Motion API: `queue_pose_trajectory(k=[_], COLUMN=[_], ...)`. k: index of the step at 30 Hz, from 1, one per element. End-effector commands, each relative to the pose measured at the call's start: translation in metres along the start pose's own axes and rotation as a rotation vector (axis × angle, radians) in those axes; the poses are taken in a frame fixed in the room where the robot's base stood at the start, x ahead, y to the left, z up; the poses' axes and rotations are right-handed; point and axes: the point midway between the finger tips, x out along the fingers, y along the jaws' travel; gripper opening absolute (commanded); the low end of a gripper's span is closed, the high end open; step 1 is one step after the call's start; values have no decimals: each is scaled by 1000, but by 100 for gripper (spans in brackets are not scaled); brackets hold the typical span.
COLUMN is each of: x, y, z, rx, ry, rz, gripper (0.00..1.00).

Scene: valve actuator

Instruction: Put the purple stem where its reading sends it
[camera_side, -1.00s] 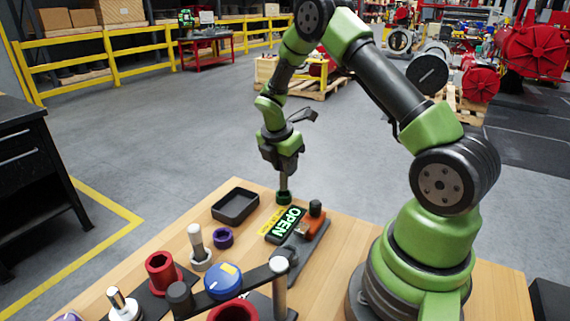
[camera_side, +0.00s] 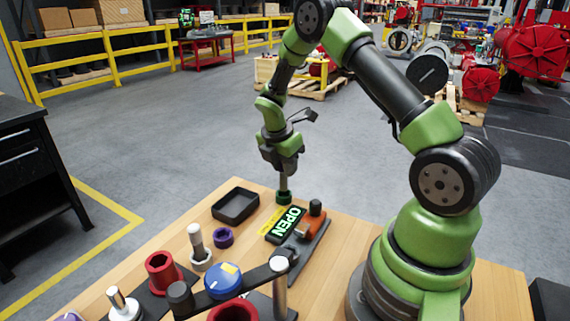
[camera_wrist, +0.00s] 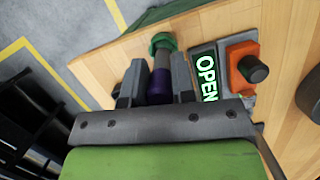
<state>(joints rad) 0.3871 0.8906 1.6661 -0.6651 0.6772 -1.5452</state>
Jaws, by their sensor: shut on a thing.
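My gripper (camera_wrist: 158,85) is shut on the purple stem, a grey rod with a purple band (camera_wrist: 160,84) between the fingers in the wrist view. The purple stem (camera_side: 283,183) hangs upright below the gripper in the side view. At its lower end is a green ring (camera_side: 284,197), also seen in the wrist view (camera_wrist: 163,43), near the tabletop. I cannot tell whether the stem sits inside this ring or only meets it. A lit display (camera_side: 288,223) beside it reads OPEN in green letters; it also shows in the wrist view (camera_wrist: 205,72).
An orange block with a black knob (camera_side: 313,227) stands right of the display. An empty black tray (camera_side: 236,205) lies to the left. A purple ring (camera_side: 223,237), a white ring with a pale stem (camera_side: 196,240), a red cup (camera_side: 161,270) and a blue dial (camera_side: 223,280) crowd the front.

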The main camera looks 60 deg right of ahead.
Motion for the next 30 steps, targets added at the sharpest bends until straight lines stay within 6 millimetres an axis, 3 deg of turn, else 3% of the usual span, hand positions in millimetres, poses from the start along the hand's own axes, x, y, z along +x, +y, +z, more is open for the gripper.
queue_pose_trajectory(k=[30], x=[25], y=[0], z=[-7], rx=[0], ry=[0], rz=[0], gripper=[0])
